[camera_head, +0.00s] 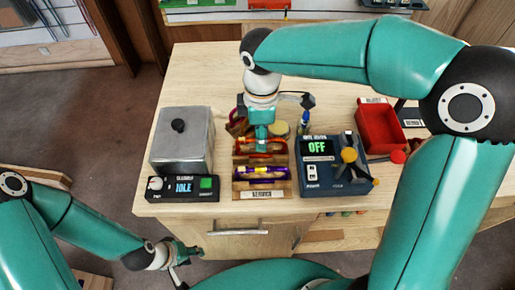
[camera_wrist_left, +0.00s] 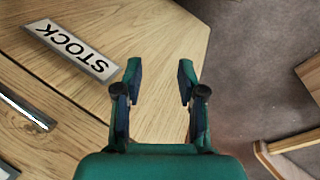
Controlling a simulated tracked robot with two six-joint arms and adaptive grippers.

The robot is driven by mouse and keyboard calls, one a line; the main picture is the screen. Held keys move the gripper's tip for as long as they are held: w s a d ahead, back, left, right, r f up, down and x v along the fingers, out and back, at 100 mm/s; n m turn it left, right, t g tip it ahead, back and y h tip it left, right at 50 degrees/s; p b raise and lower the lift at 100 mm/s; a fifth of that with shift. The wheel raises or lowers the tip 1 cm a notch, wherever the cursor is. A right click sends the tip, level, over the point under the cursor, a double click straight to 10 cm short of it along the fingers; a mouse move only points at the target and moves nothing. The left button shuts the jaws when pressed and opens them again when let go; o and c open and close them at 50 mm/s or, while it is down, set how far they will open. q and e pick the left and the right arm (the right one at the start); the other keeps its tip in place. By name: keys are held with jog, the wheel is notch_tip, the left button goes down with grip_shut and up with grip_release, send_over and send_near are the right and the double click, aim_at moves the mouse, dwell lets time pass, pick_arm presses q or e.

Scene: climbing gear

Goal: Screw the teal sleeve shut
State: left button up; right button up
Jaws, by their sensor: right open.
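My right gripper (camera_head: 262,146) reaches down from above over a wooden rack (camera_head: 238,190) that holds coloured carabiners. A red carabiner (camera_head: 273,154) lies in the rack right under the gripper, and a purple one (camera_head: 260,172) lies nearer the front. I cannot tell whether the right fingers touch anything. I cannot make out the teal sleeve; the teal gripper covers part of the rack. My left gripper (camera_head: 182,262) is low at the front left, off the table, apart from the rack. In the left wrist view it is open and empty (camera_wrist_left: 160,80).
A grey metal box with a black knob (camera_head: 182,138) and an IDLE panel (camera_head: 184,187) stands left of the rack. A blue device reading OFF (camera_head: 320,176) stands right. A red bin (camera_head: 378,130) is further right. A STOCK label (camera_wrist_left: 72,48) lies below the left gripper.

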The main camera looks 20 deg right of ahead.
jog(key=shift+w+d+p, duration=0.2)
jog(key=shift+w+p, duration=0.25)
jog(key=shift+w, duration=0.3)
jog(key=shift+f, duration=0.15)
jog(key=shift+f+b, duration=1.1)
jog(key=shift+f, duration=0.15)
jog(key=shift+s, duration=0.1)
jog(key=shift+s+a, duration=0.2)
jog(key=shift+s, duration=0.5)
jog(key=shift+r+p, duration=1)
jog(key=shift+r, duration=0.5)
